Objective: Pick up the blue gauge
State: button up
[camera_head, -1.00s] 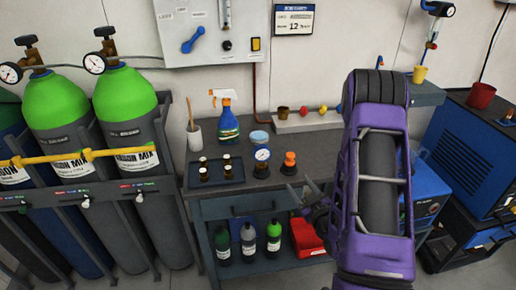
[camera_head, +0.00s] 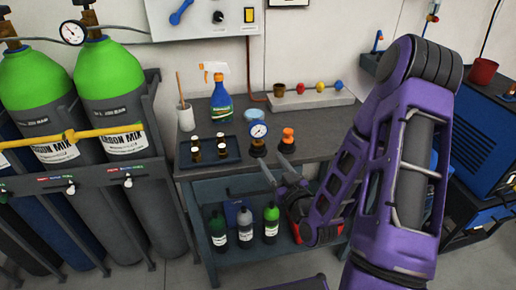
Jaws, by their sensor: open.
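My gripper (camera_head: 275,168) is open and empty, in front of the bench's front edge. Its two fingers point up and left, just below the gauge in the picture and apart from it. The gauge is not hidden by my arm.
Close to the gauge are the orange-topped item (camera_head: 287,140), a light blue round item (camera_head: 254,114), the dark tray (camera_head: 185,158) and a spray bottle (camera_head: 221,103). A rack with colored knobs (camera_head: 309,100) lies behind. Bottles (camera_head: 245,230) stand on the lower shelf. Gas cylinders (camera_head: 115,110) stand left.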

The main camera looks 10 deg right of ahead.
aim_at(259, 141)
jog(key=w+b, duration=0.1)
jog(key=w, duration=0.1)
jog(key=w+a+b, duration=0.1)
jog(key=w, duration=0.2)
jog(key=shift+w+a, duration=0.1)
jog(key=shift+w, duration=0.1)
jog(key=shift+w+a, duration=0.15)
jog(key=shift+w, duration=1.3)
jog(key=shift+w+a, duration=0.15)
jog(key=shift+w, duration=1.3)
grip_shut()
